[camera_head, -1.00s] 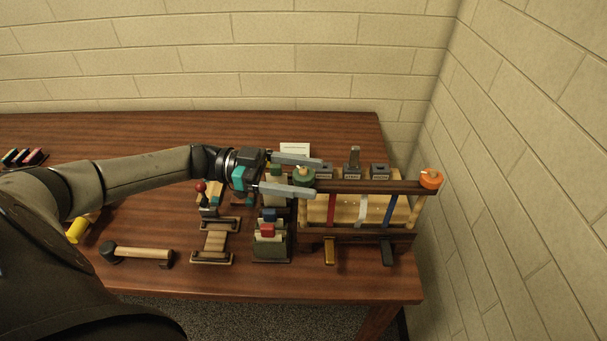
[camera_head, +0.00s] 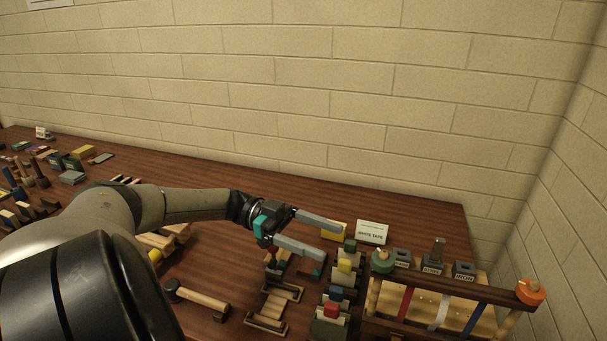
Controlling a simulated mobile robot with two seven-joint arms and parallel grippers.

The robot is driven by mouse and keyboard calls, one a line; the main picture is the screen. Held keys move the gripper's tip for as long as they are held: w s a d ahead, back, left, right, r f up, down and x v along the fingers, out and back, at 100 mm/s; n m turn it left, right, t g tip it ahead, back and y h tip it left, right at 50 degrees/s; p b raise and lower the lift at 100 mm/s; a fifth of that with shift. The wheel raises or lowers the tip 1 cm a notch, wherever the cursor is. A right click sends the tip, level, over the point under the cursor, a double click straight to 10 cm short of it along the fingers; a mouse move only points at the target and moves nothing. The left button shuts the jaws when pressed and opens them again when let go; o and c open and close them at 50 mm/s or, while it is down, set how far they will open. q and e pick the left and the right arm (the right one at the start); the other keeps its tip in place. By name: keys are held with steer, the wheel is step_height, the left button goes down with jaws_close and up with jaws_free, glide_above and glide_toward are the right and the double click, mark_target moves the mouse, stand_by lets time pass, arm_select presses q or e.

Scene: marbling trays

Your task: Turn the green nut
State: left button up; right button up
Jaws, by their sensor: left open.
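The green nut (camera_head: 383,260) sits at the left end of the dark top bar of a wooden press frame (camera_head: 455,287). An orange nut (camera_head: 531,291) sits at the bar's right end. My left gripper (camera_head: 333,244) is open and empty, its two long grey fingers pointing right toward the green nut. The fingertips are apart from the nut, to its left. My right gripper is not in view.
A white label card (camera_head: 372,231) stands behind the green nut. A rack of coloured blocks (camera_head: 331,310) stands left of the frame. A mallet (camera_head: 197,298) lies nearer the left. Many small items crowd the table's far left. A brick wall closes the back and right.

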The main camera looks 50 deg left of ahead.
arm_select(q)
steer(key=v, duration=0.3)
steer(key=shift+s+a+b, duration=0.1)
steer(key=shift+a+b, duration=0.1)
steer(key=shift+b, duration=0.15)
